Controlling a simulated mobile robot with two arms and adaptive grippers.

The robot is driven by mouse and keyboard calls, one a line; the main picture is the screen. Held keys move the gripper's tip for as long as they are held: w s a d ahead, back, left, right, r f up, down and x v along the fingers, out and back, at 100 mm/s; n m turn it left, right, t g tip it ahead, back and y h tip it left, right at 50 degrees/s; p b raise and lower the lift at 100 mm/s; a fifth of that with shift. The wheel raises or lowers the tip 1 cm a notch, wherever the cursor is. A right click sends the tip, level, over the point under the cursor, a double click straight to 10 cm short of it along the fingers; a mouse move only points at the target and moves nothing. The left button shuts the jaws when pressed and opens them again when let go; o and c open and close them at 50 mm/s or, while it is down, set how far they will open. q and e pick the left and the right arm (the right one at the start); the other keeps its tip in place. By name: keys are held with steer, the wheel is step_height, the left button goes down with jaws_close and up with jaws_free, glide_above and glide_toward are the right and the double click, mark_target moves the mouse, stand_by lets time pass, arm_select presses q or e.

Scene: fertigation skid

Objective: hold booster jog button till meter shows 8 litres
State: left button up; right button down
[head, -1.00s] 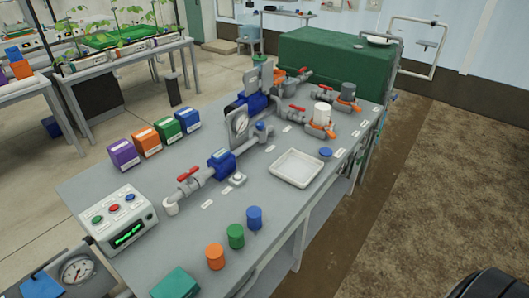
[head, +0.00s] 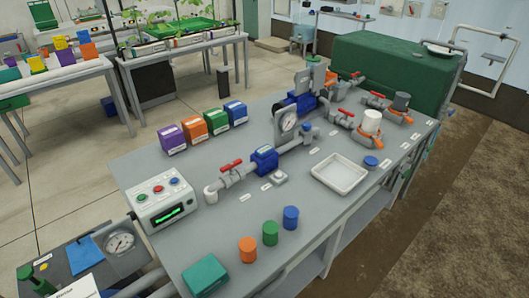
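Neither of my grippers is in view. A light grey control box (head: 152,208) stands at the left end of the grey table (head: 225,240). Its top carries a green button (head: 141,197), a red button (head: 158,189) and a blue button (head: 174,181). The box's front has a lit green display (head: 171,213), too small to read. A blue meter body (head: 265,160) sits in the grey pipe, and a small grey box with a round top (head: 279,177) lies beside it. Which button is the booster jog button I cannot tell.
A white tray (head: 341,175) lies right of the pipe. Orange (head: 248,250), green (head: 270,233) and blue (head: 291,218) cylinders stand near the front edge, by a teal box (head: 205,276). Several coloured boxes (head: 204,125) line the back edge. Open floor (head: 70,190) lies left.

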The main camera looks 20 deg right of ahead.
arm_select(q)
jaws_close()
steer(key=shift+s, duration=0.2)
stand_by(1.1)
